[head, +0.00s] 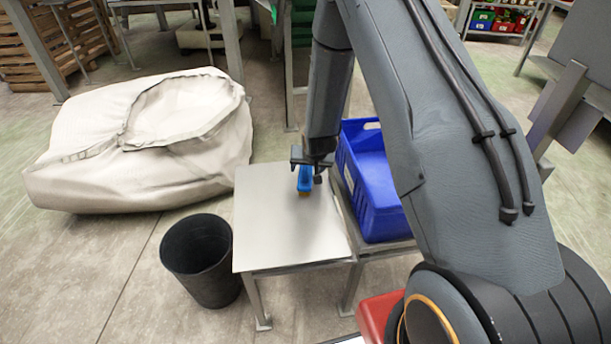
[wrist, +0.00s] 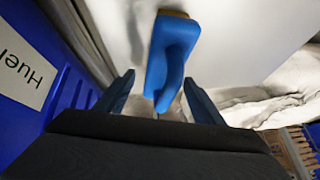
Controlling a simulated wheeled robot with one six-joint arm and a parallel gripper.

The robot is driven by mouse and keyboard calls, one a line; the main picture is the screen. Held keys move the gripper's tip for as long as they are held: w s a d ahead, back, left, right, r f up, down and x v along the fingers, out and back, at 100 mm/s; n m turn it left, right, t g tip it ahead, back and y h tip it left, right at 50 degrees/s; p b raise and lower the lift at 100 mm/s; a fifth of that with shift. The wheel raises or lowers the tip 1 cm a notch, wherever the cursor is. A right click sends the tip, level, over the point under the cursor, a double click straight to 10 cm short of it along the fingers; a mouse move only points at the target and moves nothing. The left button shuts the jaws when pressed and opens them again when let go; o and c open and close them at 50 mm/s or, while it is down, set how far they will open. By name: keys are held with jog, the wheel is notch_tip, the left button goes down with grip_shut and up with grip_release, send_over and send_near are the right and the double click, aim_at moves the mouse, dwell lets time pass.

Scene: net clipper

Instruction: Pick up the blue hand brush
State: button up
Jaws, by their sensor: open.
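The blue hand brush (head: 305,178) is at my gripper over the steel table (head: 275,240) in the head view. In the wrist view the brush (wrist: 172,55) shows its blue back and handle, with a brownish edge at its far end. My gripper (wrist: 160,95) is open, with one finger on each side of the brush handle. A gap shows between the handle and each finger. My gripper (head: 312,165) partly hides the brush in the head view. I cannot tell whether the brush touches the table.
A blue crate (head: 384,228) stands right beside the steel table; its labelled wall (wrist: 45,75) is at left in the wrist view. A black bin (head: 203,262) stands on the floor left of the table. A large pale sack (head: 90,150) lies further left.

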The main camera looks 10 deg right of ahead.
jog(key=shift+w+f, duration=0.45)
jog(key=shift+f, duration=0.15)
jog(key=shift+c, duration=0.3)
jog(key=c, duration=1.3)
jog(key=shift+r, duration=0.3)
jog(key=shift+c, duration=0.6)
notch_tip(320, 180, up, 10)
jog(key=shift+f, duration=0.25)
